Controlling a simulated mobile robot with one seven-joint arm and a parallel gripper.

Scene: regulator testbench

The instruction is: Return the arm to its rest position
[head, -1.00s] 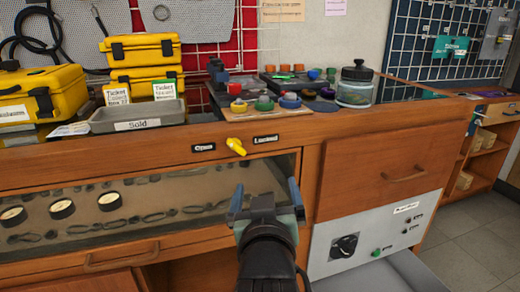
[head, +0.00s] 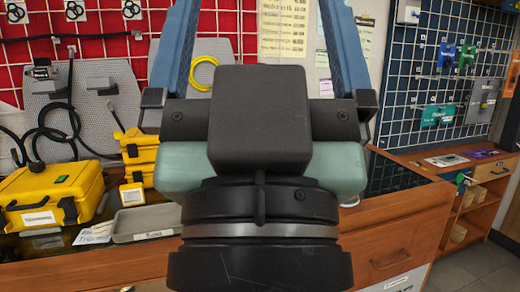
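My gripper (head: 262,12) is raised close to the head camera and fills the middle of the head view. Its two blue fingers stand wide apart, pointing up, and their tips run to the top edge. Nothing shows between the visible parts of the fingers except the wall behind. My gripper's dark body and wrist hide the middle of the bench, including most of the parts that stood there.
The wooden bench (head: 407,222) runs below. Yellow cases (head: 62,193) and a grey tray (head: 140,222) stand at left. A red pegboard (head: 90,62) with hanging hoses is behind, a blue grid board (head: 420,75) at right. Open floor shows at lower right.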

